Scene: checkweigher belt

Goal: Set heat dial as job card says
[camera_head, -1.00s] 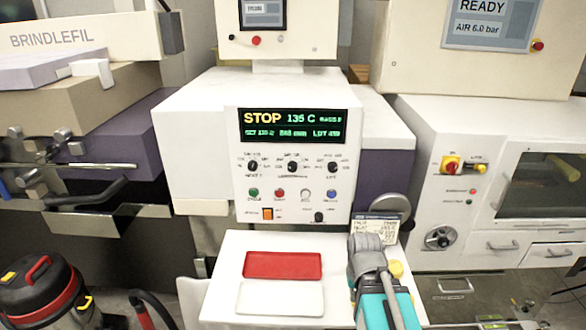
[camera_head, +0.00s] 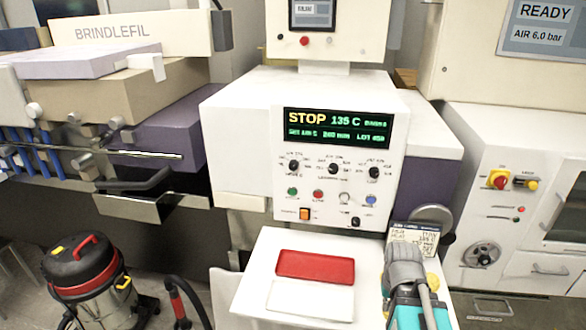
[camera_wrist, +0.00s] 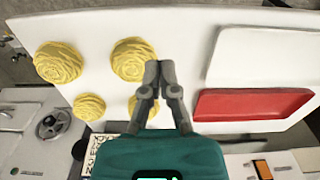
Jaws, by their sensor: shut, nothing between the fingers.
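The control panel on the white machine carries three black dials in a row. The left one, whose small label seems to be the heat one, is the heat dial (camera_head: 294,166); its pointer setting is too small to read. The display (camera_head: 338,127) above shows STOP and 135 C, with a smaller set line beneath. The job card (camera_head: 414,233) stands right of the panel's lower edge; its print is too blurred to read. My gripper (camera_wrist: 158,68) is shut and empty over the white shelf, below and right of the dials in the head view, partly in front of the card.
The white shelf (camera_head: 258,270) holds a red tray (camera_head: 315,265) and a white tray (camera_head: 310,299). Several yellow nest-like pieces (camera_wrist: 133,60) lie near my fingers. Coloured buttons (camera_head: 318,195) and an orange switch (camera_head: 305,214) sit below the dials. A vacuum cleaner (camera_head: 90,285) stands at left.

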